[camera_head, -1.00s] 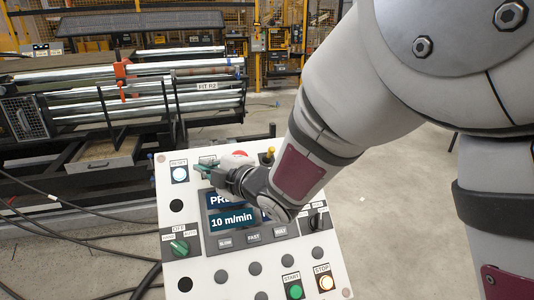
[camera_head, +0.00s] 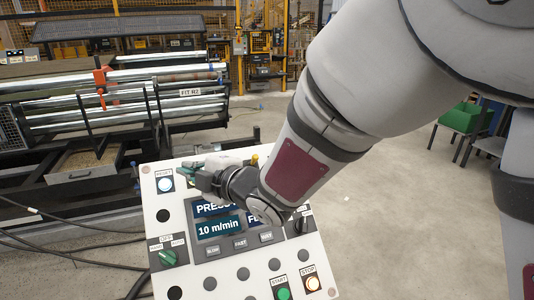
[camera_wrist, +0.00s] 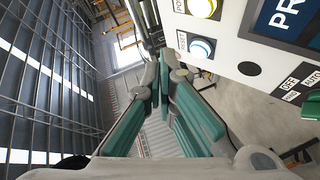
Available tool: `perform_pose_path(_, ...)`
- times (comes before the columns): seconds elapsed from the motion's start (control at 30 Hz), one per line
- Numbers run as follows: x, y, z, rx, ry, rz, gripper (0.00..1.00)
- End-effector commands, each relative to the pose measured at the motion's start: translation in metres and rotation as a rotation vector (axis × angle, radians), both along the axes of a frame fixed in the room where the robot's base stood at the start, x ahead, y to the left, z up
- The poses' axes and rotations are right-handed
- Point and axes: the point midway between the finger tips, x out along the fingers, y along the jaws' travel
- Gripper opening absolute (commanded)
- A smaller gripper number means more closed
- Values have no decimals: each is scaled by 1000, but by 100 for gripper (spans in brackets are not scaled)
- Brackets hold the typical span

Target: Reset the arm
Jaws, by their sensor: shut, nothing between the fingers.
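My gripper (camera_head: 182,171) is over the upper left of the white control panel (camera_head: 192,270), close to the lit RESET button (camera_head: 165,184). The fingers are shut and hold nothing. In the wrist view, the green-padded gripper fingers (camera_wrist: 165,66) converge just left of the RESET button (camera_wrist: 201,48), which glows white inside a blue ring. The tips look apart from the button; the exact gap cannot be told. My forearm covers the panel's upper right part. The panel screen (camera_head: 219,227) reads "10 m/min".
A green knob (camera_head: 168,258), START button (camera_head: 283,293) and lit STOP button (camera_head: 312,284) are on the panel. A roller machine (camera_head: 140,95) stands behind at left. Cables (camera_head: 60,262) lie on the floor at left. A green chair (camera_head: 466,118) stands at the right.

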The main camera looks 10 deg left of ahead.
Motion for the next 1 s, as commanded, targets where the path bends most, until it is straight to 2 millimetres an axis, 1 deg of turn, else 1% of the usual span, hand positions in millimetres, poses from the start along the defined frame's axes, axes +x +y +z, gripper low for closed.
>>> perform_pose_path(0.17,0,0,0,0,0,0,0)
perform_pose_path(0.23,2,-4,2,-1,6,-12,0)
perform_pose_path(0.27,4,-8,4,-2,13,-24,0)
perform_pose_path(0.37,18,-36,17,-7,66,-110,0)
perform_pose_path(0.47,34,-88,36,-8,168,-265,0)
perform_pose_path(0.5,39,-114,44,-6,221,-339,0)
perform_pose_path(0.53,41,-135,49,-2,263,-397,0)
perform_pose_path(0.57,42,-155,54,3,305,-454,0)
perform_pose_path(0.6,40,-182,59,12,362,-530,0)
perform_pose_path(0.67,34,-221,66,31,449,-641,0)
perform_pose_path(0.7,27,-246,70,47,507,-715,0)
perform_pose_path(0.77,12,-282,75,73,594,-823,0)
perform_pose_path(0.8,0,-305,78,93,652,-893,0)
perform_pose_path(0.87,-21,-338,81,128,741,-1000,0)
perform_pose_path(0.9,-37,-357,83,154,799,-1068,0)
perform_pose_path(0.97,-65,-383,84,194,886,-1169,0)
perform_pose_path(1.0,-84,-399,85,222,945,-1234,0)
